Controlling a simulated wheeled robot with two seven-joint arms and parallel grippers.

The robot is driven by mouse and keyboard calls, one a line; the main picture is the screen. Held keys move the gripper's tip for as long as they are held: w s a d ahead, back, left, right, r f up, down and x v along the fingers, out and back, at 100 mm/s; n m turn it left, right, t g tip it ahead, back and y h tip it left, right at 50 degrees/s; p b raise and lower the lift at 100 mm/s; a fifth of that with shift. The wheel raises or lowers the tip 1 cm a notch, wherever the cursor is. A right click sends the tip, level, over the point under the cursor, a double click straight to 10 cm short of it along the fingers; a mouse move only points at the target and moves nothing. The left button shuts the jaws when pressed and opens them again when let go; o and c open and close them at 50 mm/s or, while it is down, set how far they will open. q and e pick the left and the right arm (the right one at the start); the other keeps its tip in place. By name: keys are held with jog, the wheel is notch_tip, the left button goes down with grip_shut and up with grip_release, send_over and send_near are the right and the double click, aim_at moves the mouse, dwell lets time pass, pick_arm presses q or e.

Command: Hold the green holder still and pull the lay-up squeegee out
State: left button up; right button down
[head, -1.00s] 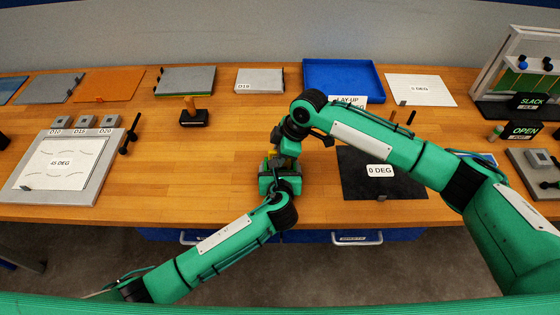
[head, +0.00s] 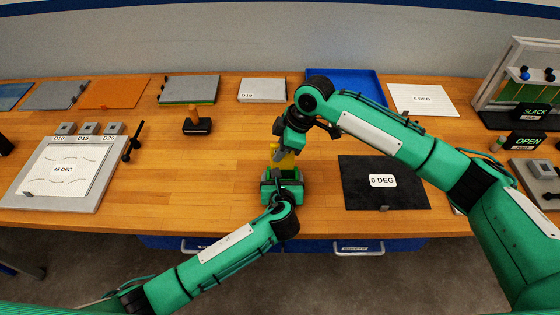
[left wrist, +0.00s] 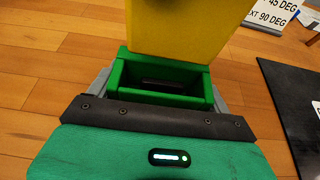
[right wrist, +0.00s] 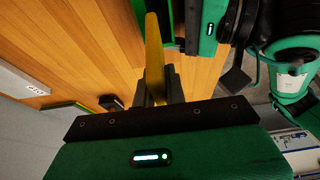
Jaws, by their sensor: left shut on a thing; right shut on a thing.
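The green holder (left wrist: 118,75) stands on the table, a box with an open top and a dark slot inside. My left gripper (head: 281,184) is shut on it from the near side; the grey fingers flank it in the left wrist view. The yellow squeegee (left wrist: 185,25) is above the holder, its lower edge appearing clear of the opening, with the holder's inside visible beneath. It also shows in the head view (head: 284,160) and edge-on in the right wrist view (right wrist: 154,60). My right gripper (right wrist: 160,95) is shut on its upper part, which is partly hidden.
A black sheet marked 0 DEG (head: 413,192) lies right of the holder. A blue tray (head: 368,77) is behind my right arm. A small black stand with a wooden handle (head: 197,124) stands back left. The wood between it and the holder is clear.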

aim_at(278, 145)
jog(key=shift+r, duration=1.9)
pick_arm(q)
jog(key=o, duration=0.9)
jog(key=shift+s, duration=0.1)
jog(key=v, duration=1.2)
jog(key=shift+f, duration=0.1)
pick_arm(e)
jog(key=shift+s+f, duration=0.1)
jog(key=shift+s, duration=0.05)
